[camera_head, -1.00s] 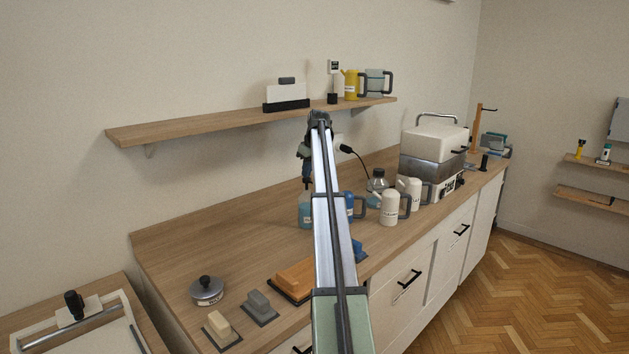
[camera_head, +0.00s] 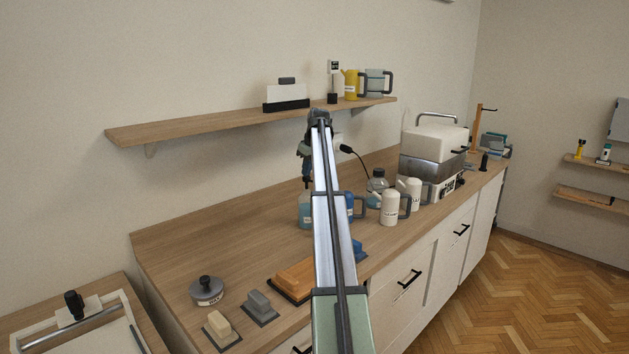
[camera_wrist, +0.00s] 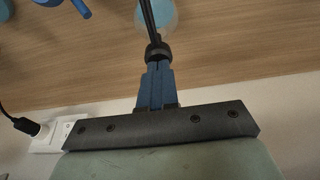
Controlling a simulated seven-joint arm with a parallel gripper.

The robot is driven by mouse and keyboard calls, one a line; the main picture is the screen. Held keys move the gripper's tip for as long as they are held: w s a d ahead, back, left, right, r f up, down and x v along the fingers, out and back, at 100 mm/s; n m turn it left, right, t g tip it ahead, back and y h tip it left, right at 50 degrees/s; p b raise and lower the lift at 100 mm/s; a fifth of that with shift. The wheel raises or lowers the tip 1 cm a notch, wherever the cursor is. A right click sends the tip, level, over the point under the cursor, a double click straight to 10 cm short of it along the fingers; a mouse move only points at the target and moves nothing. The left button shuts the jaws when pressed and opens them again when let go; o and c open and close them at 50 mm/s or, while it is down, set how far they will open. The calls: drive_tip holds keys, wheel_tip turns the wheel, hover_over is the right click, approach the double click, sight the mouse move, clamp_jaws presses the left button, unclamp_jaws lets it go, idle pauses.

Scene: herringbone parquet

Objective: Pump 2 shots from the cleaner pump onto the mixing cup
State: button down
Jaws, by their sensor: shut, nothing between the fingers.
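A bottle of pale blue liquid (camera_head: 305,211) stands on the counter, partly hidden behind my arm. In the wrist view its round body (camera_wrist: 172,17) shows under a black pump head (camera_wrist: 158,49) with a long thin black spout. My gripper (camera_wrist: 157,68) has its blue fingers together, with the tips right at the pump head; I cannot tell whether they touch it. In the head view the fingers (camera_head: 307,182) are just above the bottle. A blue vessel (camera_head: 350,206) beside the bottle is mostly hidden by my arm. I cannot tell which vessel is the mixing cup.
White labelled jugs (camera_head: 390,207) and a clear bottle (camera_head: 377,181) stand to the right, before a white and steel machine (camera_head: 434,140). An orange block (camera_head: 295,279) and grey block (camera_head: 260,305) lie in front. A wall shelf (camera_head: 220,122) is above.

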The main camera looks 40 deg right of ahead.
drive_tip(key=shift+r, duration=1)
idle(0.4)
wheel_tip(320, 180, up, 7)
idle(0.8)
idle(0.4)
